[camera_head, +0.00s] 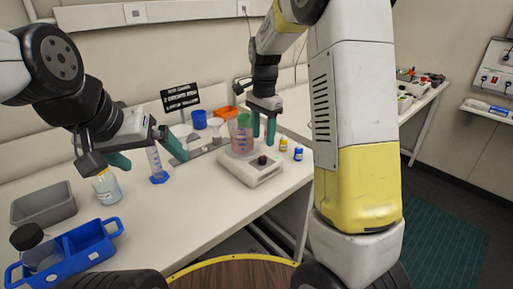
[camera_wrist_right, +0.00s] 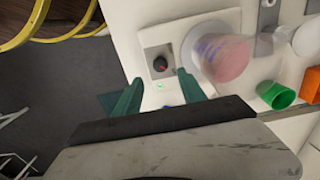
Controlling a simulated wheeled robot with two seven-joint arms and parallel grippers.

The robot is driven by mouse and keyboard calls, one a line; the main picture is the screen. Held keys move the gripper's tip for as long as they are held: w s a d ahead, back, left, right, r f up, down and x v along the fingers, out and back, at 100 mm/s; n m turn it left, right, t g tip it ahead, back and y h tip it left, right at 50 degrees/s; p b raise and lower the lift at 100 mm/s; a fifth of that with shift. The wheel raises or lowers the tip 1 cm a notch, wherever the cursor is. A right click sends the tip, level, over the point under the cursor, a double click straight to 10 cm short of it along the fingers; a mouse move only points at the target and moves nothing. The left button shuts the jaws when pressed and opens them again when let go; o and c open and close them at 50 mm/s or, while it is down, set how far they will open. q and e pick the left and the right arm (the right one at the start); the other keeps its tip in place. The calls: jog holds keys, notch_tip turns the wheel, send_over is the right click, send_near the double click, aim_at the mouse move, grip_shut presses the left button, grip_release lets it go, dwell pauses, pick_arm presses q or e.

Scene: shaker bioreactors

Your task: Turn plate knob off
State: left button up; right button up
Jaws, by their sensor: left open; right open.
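The white plate (camera_head: 250,178) stands on the bench, with its dark knob (camera_head: 262,160) at the front right corner. A flask (camera_head: 241,139) with pink liquid sits on top of the plate. My right gripper (camera_head: 263,138) is open and empty, fingers pointing down, above the knob side and beside the flask. In the right wrist view the knob (camera_wrist_right: 160,64) has a red mark and lies just past the open fingertips (camera_wrist_right: 158,80), in line with the gap between them. A green light (camera_wrist_right: 159,86) shows near it. My left gripper (camera_head: 146,157) is open and empty over the bench's left part.
Two small bottles (camera_head: 290,150) stand right of the plate. A blue-based cylinder (camera_head: 157,165) and a labelled bottle (camera_head: 106,187) are near my left gripper. A blue rack (camera_head: 88,243) and a grey bin (camera_head: 43,204) stand at left. The bench front middle is clear.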

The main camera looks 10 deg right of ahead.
aim_at(263, 157)
notch_tip(263, 157, down, 8)
jog(key=shift+r, duration=0.1)
dwell(0.4)
grip_shut()
